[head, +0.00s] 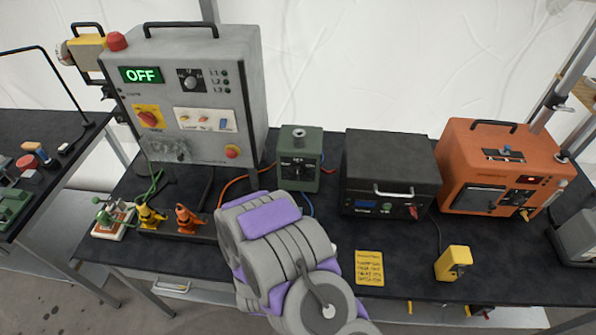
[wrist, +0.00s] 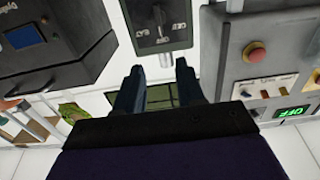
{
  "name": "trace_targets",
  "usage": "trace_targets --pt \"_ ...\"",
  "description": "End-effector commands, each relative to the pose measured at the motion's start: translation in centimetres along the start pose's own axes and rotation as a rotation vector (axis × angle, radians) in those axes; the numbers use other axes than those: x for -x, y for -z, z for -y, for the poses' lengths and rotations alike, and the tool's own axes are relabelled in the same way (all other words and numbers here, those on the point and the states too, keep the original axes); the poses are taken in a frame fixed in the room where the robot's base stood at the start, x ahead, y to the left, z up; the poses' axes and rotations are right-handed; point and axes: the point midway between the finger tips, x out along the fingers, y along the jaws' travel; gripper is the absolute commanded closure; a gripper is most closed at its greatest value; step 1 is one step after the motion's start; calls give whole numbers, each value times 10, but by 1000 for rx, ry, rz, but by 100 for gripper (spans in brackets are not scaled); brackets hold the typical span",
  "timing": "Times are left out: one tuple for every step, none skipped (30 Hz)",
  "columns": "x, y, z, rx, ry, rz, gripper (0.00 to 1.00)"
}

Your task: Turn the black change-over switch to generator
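A small dark green box (head: 300,146) stands on the bench between the grey panel and the black unit. Its front has a black switch plate (head: 298,168) with pale labels too small to read. In the head view my arm hides the gripper.
A black unit (head: 390,165) and orange generator-like box (head: 515,160) stand right. A yellow note (head: 369,268) and yellow block (head: 454,264) lie on the front bench.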

Motion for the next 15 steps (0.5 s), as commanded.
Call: trace_targets --pt "-5 -3 0 -3 -2 -1 62" --pt "-7 -3 0 -4 -2 -1 62" --pt "-11 -4 0 -4 -3 -1 62" --pt "-15 -4 0 -3 -3 -2 62" --pt "-18 -5 0 -3 -4 -2 62" --pt "-23 -5 0 -4 -3 -3 62" --pt "-27 -4 0 -3 -3 -4 62" --pt "-32 -3 0 -1 -3 -4 62" --pt "-40 -1 -1 0 -3 -3 62" --pt "-45 -1 -1 0 -4 -3 62" --pt "-51 0 -1 1 -2 -3 62" --pt "-58 -1 -1 1 -3 -1 62" --pt "-64 -1 -2 0 -4 0 62" --pt "-70 -1 -2 -1 -4 -1 62" --pt "-78 0 -2 -2 -4 -4 62"
